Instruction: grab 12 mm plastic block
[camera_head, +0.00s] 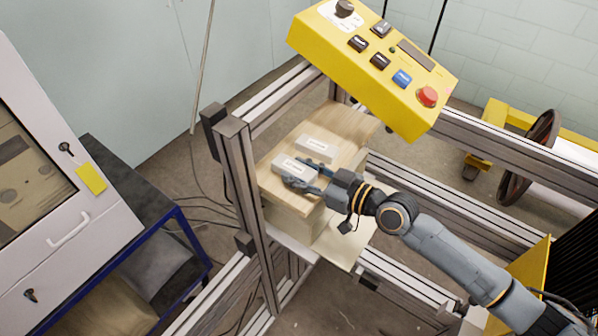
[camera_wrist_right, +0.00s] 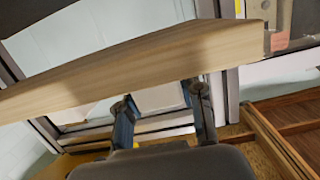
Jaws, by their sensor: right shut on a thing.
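Two pale labelled blocks are at the wooden board (camera_head: 278,182) inside the metal frame; their print is too small to read, so I cannot tell which is the 12 mm one. My right gripper (camera_head: 300,173) is shut on the nearer block (camera_head: 292,166), with a finger on each side of it. My left gripper is out of view.
A yellow control box (camera_head: 375,65) with buttons hangs above and right of the board. An upright metal post (camera_head: 241,170) stands close left of the blocks. Metal rails (camera_head: 490,150) run to the right. A grey cabinet (camera_head: 60,225) stands at the far left.

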